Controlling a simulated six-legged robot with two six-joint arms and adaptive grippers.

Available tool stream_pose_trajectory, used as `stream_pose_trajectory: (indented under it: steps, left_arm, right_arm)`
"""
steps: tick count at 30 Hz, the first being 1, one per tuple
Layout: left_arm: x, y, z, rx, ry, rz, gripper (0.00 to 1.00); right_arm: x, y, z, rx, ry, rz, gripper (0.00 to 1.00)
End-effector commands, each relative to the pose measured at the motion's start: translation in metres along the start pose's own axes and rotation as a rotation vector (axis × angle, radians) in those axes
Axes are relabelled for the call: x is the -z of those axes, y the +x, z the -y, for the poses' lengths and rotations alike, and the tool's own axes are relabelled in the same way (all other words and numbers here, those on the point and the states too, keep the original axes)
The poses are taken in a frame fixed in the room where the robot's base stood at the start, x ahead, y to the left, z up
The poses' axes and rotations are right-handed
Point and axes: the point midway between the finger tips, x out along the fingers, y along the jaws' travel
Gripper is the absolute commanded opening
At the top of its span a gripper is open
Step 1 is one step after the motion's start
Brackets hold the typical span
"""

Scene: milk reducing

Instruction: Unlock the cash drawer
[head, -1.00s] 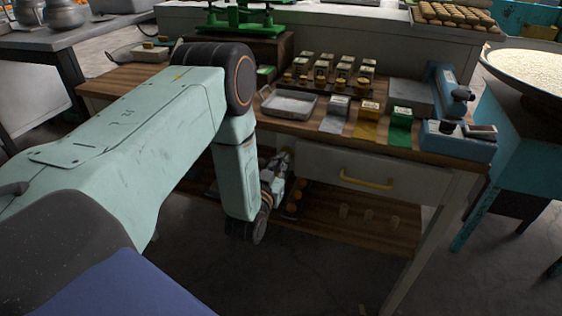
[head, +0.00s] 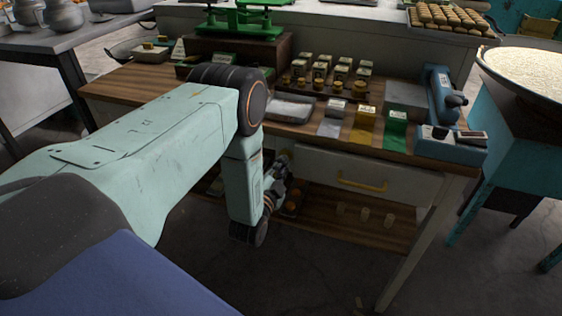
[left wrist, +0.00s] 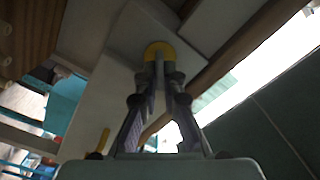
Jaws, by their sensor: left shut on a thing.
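The cash drawer (head: 330,173) is shut, a white front under the wooden counter with a yellow handle (head: 362,185). My left gripper (head: 284,165) is at the drawer's left end, partly hidden by my own arm in the head view. In the left wrist view the left gripper (left wrist: 162,82) has its fingers closed on a thin grey key-like piece (left wrist: 160,68). The piece reaches a round yellow disc (left wrist: 155,48) in front of the pale drawer face. I cannot tell whether the piece is inside the disc or only touching it. My right gripper is not in view.
On the counter stand several small cartons (head: 338,78), a metal tray (head: 291,109), coloured blocks (head: 396,123) and a blue machine (head: 450,147). A lower wooden shelf (head: 330,217) holds small cups. The floor before the table is mostly clear.

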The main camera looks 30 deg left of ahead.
Motion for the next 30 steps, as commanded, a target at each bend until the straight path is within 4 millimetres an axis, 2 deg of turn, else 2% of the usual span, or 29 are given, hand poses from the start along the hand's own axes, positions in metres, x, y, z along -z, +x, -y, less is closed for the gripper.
stream_pose_trajectory:
  steps: [15, 21, 30]
  left_arm:
    - [-0.002, -0.001, -0.001, -0.003, 0.453, 0.004, 0.00]
    - [-0.002, -0.001, -0.002, -0.002, 0.571, 0.005, 0.00]
    - [-0.003, -0.001, -0.002, -0.001, 0.660, 0.005, 0.00]
  right_arm:
    - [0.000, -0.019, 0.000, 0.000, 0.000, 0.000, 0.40]
    - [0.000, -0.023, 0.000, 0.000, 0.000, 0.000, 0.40]
    - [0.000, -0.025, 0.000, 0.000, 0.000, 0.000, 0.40]
